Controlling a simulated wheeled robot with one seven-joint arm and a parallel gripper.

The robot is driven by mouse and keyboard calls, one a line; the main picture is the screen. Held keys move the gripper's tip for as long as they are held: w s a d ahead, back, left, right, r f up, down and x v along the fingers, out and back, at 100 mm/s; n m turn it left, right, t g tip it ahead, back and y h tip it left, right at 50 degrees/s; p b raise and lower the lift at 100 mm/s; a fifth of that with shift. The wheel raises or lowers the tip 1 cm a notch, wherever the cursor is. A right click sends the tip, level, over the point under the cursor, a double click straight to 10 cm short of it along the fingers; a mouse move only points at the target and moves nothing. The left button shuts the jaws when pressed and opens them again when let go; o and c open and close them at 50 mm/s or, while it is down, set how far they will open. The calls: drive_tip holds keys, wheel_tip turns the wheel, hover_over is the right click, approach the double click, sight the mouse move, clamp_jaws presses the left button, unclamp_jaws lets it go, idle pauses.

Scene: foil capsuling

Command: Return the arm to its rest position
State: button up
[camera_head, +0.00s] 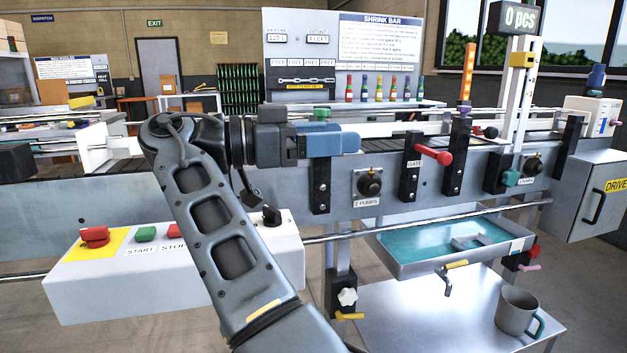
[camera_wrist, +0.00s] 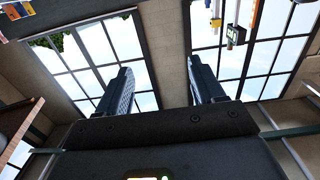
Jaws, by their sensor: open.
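My arm rises from the bottom of the head view, bends at its elbow and runs level to the right. My gripper (camera_head: 345,141) is at its end, in front of the conveyor line. The wrist view shows my gripper (camera_wrist: 158,85) with its two fingers apart and nothing between them. Beyond the fingers are windows and a wall. In the head view the fingers overlap side-on, so the gap between them is hidden there.
A control box (camera_head: 180,270) with start and stop buttons stands at the left. A red-knobbed gate lever (camera_head: 433,154) is to the right of my gripper. Below are a tray (camera_head: 440,262) with teal liquid and a mug (camera_head: 516,311) on a metal table (camera_head: 420,325).

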drive_tip(key=d+f+n+t+y, duration=0.2)
drive_tip(key=d+f+n, duration=0.15)
drive_tip(key=f, duration=0.55)
drive_tip(key=d+f+n+t+y, duration=0.2)
drive_tip(key=f+n, duration=0.2)
drive_tip(key=f, duration=0.6)
drive_tip(key=d+f+n+t+y, duration=0.2)
drive_tip(key=d+f+n, duration=0.1)
drive_tip(key=f, duration=0.6)
drive_tip(key=s+d+f+n+y, duration=0.3)
drive_tip(key=s+f+y, duration=0.1)
drive_tip(key=s+f, duration=0.5)
drive_tip(key=s+d+f+n+y, duration=0.3)
drive_tip(key=s+f, duration=0.4)
drive_tip(key=f, duration=0.4)
drive_tip(key=s+d+r+t+y, duration=0.1)
drive_tip(key=s+r+y, duration=0.15)
drive_tip(key=s, duration=0.95)
drive_tip(key=s+d+r+t+y, duration=0.1)
drive_tip(key=s+d+r+y, duration=0.15)
drive_tip(key=s, duration=0.95)
drive_tip(key=s+d+r+m+t, duration=0.1)
drive_tip(key=s+r+t, duration=0.1)
drive_tip(key=s+r, duration=0.9)
wheel_tip(320, 180, up, 14)
drive_tip(key=w+p, duration=0.2)
drive_tip(key=p, duration=1)
drive_tip(key=shift+d+r+h+p, duration=0.15)
drive_tip(key=shift+r+h+p, duration=0.1)
drive_tip(key=shift+h+p, duration=0.05)
